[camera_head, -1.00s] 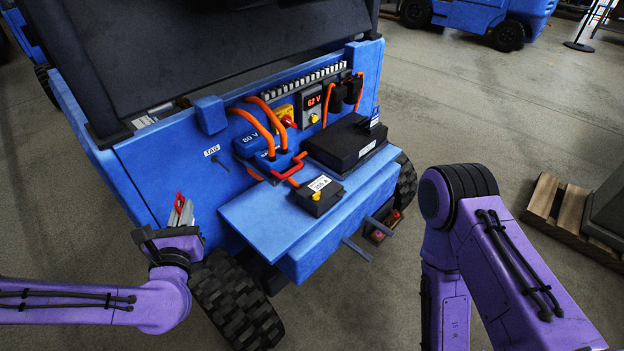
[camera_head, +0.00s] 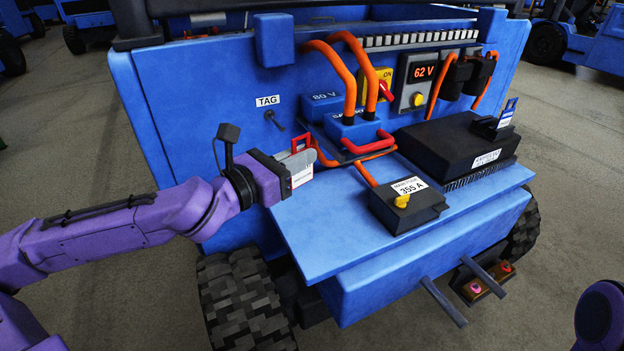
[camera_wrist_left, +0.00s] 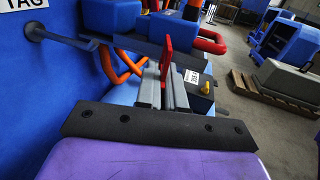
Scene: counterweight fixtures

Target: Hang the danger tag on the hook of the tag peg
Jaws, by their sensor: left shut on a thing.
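The danger tag (camera_head: 301,143) is red and white, and my left gripper (camera_head: 297,162) is shut on it. In the left wrist view the tag (camera_wrist_left: 167,58) stands up nearly edge-on between the grey fingers (camera_wrist_left: 165,88). The tag peg (camera_head: 274,120) sticks out of the blue panel under a "TAG" label (camera_head: 267,100). In the head view it is up and left of the held tag, with a gap between. In the left wrist view the peg (camera_wrist_left: 62,38) is at upper left, apart from the tag. My right gripper is out of view.
Orange cables (camera_head: 349,85) and a red-handled connector (camera_head: 366,143) are close right of the tag. A black box marked 355 A (camera_head: 405,205) sits on the blue ledge (camera_head: 320,230) below. The panel left of the peg is clear.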

